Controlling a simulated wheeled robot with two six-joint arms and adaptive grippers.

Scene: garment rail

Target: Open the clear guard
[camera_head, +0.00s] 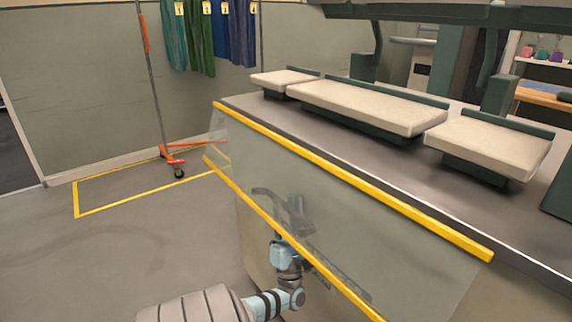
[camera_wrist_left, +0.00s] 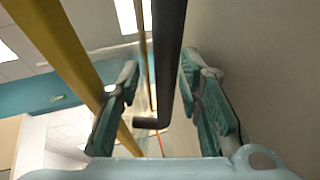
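The clear guard (camera_head: 330,205) is a see-through panel with yellow strips along its upper and lower edges. It slants along the front of the grey worktop. My left gripper (camera_head: 285,205) shows dimly through the panel, on its far side from the head camera. In the left wrist view my left gripper (camera_wrist_left: 160,75) has its fingers apart. A dark bar (camera_wrist_left: 169,50) with a bent end runs between them, apparently without both fingers touching it. A yellow strip (camera_wrist_left: 62,50) passes outside the left finger. My right gripper is out of view.
The worktop (camera_head: 290,120) carries several pale padded boards (camera_head: 365,105) on green supports. A wheeled stand (camera_head: 172,160) with an orange base is at the back left. Garments (camera_head: 205,40) hang on the wall. The floor left of the guard is mostly clear.

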